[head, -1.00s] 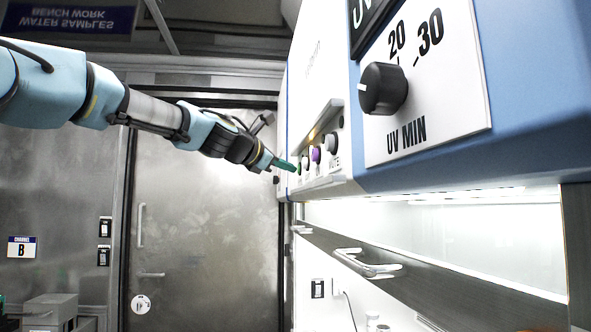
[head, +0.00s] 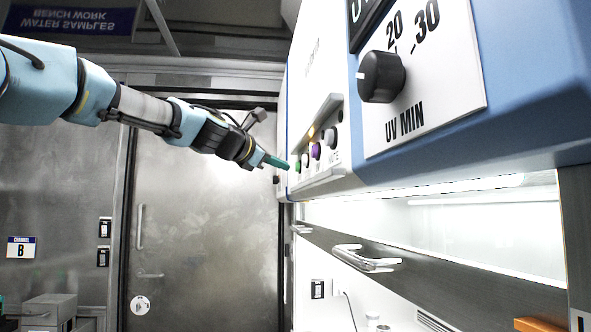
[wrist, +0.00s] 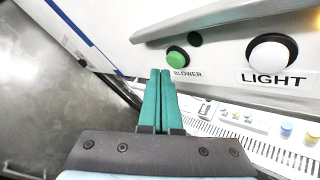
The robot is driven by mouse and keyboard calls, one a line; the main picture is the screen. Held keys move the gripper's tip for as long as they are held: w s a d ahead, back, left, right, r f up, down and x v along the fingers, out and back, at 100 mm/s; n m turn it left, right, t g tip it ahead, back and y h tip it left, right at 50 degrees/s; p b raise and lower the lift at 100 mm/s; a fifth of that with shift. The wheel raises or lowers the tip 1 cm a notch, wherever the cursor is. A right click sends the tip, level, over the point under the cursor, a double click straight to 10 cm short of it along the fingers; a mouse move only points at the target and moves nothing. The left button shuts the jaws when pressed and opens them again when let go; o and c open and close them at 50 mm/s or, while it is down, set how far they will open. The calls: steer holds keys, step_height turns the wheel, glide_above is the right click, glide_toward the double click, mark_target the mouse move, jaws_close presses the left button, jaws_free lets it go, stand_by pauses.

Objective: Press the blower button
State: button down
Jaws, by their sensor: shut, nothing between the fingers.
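The green blower button (wrist: 177,59) sits in a black ring above the word BLOWER in the wrist view. In the wrist view the fingertips (wrist: 160,73) are left of and a little below the button. The button is not covered.
A white light button (wrist: 270,53) is right of the blower button, under a projecting grey ledge (wrist: 215,22). A purple button (head: 316,150) and the black UV dial (head: 381,76) are farther right. The lit cabinet opening (head: 480,230) lies below the panel.

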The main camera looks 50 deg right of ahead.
steer(key=shift+w+a+b, duration=0.75)
steer(key=shift+w+a, duration=0.05)
steer(key=shift+a, duration=0.15)
steer(key=shift+w+a+b, duration=0.75)
steer(key=shift+a, duration=0.2)
